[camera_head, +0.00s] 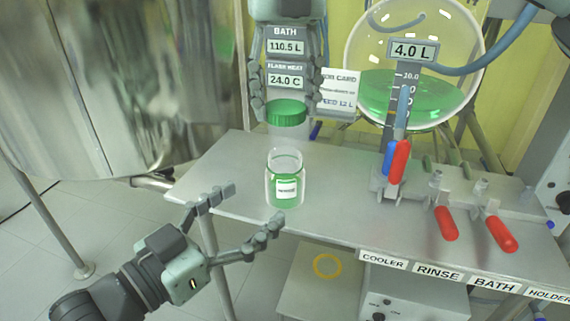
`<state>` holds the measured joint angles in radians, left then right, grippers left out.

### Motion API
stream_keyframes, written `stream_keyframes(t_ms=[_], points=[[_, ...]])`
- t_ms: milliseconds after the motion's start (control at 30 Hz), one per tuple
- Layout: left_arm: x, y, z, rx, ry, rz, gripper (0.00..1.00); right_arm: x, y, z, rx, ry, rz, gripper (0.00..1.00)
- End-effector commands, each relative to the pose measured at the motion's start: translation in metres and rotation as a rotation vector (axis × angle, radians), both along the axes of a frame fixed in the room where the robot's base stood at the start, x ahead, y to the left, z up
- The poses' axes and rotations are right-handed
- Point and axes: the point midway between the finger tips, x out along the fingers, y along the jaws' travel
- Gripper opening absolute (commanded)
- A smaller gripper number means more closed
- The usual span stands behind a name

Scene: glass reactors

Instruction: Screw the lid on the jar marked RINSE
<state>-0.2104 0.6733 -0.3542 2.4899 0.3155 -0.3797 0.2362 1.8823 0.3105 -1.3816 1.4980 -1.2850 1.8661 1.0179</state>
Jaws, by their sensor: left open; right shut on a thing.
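My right gripper (291,110) comes down from the top, shut on the lid with a finger on each side. A pale shape shows just under the lid; I cannot tell what it is. My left gripper (254,212) is open and empty, low and left of the jar, its fingertips near the bench's front edge.
A round glass reactor (410,65) with green liquid stands at the back right. Red-handled valves (446,223) and a blue handle (389,158) are on the bench's right side. A white card (340,92) is behind my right gripper. Labels line the front edge, including RINSE (439,272).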

Motion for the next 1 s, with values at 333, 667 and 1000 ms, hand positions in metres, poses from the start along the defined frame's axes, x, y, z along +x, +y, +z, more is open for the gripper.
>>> stream_keyframes(t_ms=[333,667,1000], points=[[0.000,0.000,0.000,0.000,0.000,0.000,0.79,0.000,0.000,0.000,0.000,0.000,0.001,0.39],[0.016,-0.013,0.001,-0.003,-0.002,0.001,0.79,0.000,0.000,0.000,0.000,0.000,0.001,0.39],[0.065,-0.055,0.001,-0.004,-0.002,0.000,0.79,0.000,0.000,0.000,0.000,0.000,0.001,0.39]])
